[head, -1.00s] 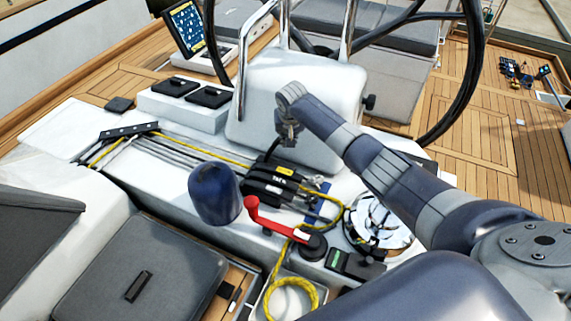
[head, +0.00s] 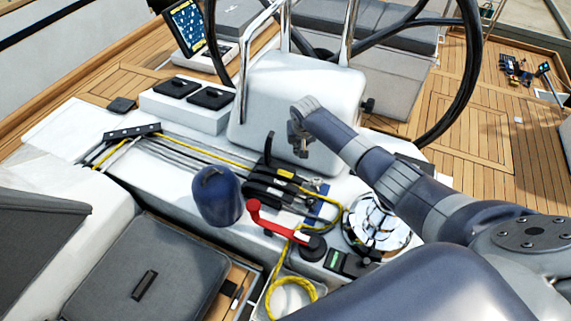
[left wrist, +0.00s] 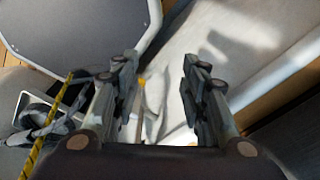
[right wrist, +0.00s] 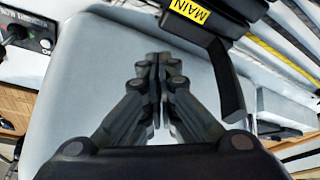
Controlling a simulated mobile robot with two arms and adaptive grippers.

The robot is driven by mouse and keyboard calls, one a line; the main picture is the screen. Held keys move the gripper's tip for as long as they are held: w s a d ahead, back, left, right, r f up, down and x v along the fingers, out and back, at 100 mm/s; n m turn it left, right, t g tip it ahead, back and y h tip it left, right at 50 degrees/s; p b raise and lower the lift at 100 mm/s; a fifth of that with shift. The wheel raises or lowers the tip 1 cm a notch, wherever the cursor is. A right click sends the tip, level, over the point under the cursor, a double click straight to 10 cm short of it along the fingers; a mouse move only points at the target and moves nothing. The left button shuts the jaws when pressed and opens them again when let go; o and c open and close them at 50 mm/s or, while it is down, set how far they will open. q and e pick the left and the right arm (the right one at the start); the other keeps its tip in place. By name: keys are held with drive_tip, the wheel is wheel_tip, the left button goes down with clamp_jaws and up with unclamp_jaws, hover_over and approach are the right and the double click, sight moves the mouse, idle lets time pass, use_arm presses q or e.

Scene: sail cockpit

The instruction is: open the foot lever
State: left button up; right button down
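The black clutch bank (head: 272,185) sits on the white cockpit top, with lines running into it. One black lever (head: 270,148) stands raised at its far end; the other handles lie flat. In the right wrist view the raised lever (right wrist: 230,95) is right of my gripper, and a yellow MAIN label (right wrist: 188,11) shows on the bank. I cannot read a foot label. My right gripper (head: 300,150) is shut and empty, just right of the raised lever; its fingertips (right wrist: 155,62) meet. My left gripper (left wrist: 158,80) is open and empty, outside the head view.
A blue winch cover (head: 217,196) stands left of the bank. A red-handled winch handle (head: 277,227) lies in front. A bare chrome winch (head: 376,226) is at the right. The white pedestal (head: 297,100) and wheel (head: 470,70) rise behind. Yellow rope (head: 277,262) hangs in front.

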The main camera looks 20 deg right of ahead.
wheel_tip(320, 180, up, 6)
drive_tip(key=p, duration=0.4)
drive_tip(key=shift+f, duration=0.1)
idle(0.4)
